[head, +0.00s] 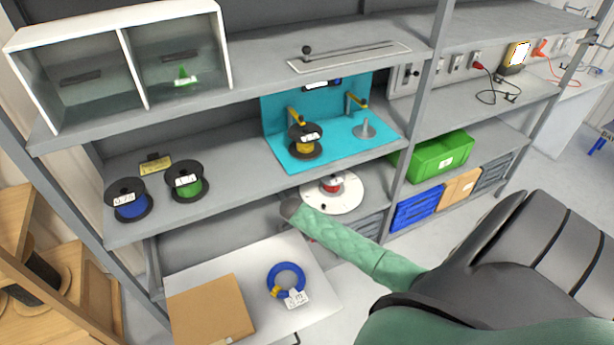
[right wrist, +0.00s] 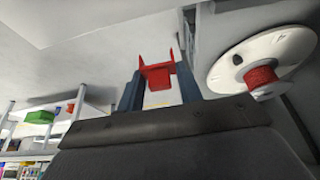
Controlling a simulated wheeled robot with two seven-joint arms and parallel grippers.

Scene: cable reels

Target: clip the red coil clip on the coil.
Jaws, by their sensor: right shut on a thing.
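In the right wrist view my right gripper (right wrist: 158,84) is shut on the red coil clip (right wrist: 155,72). The clip is a small red U-shaped piece, its open side away from the palm. A blue coil (head: 299,272) lies on the white pull-out board, with a paper tag and a small yellow piece on it. The clip is apart from this coil. In the head view my right arm reaches in from the right over the lower shelf, and its gripper is not clearly visible. My left gripper is not in view.
A white disc (head: 349,200) with a red core (head: 331,184) sits on the lower shelf; it also shows right of the gripper in the right wrist view (right wrist: 235,68). A cardboard box (head: 210,310) lies left of the coil. Blue (head: 130,213) and green (head: 187,188) reels stand on the shelf above.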

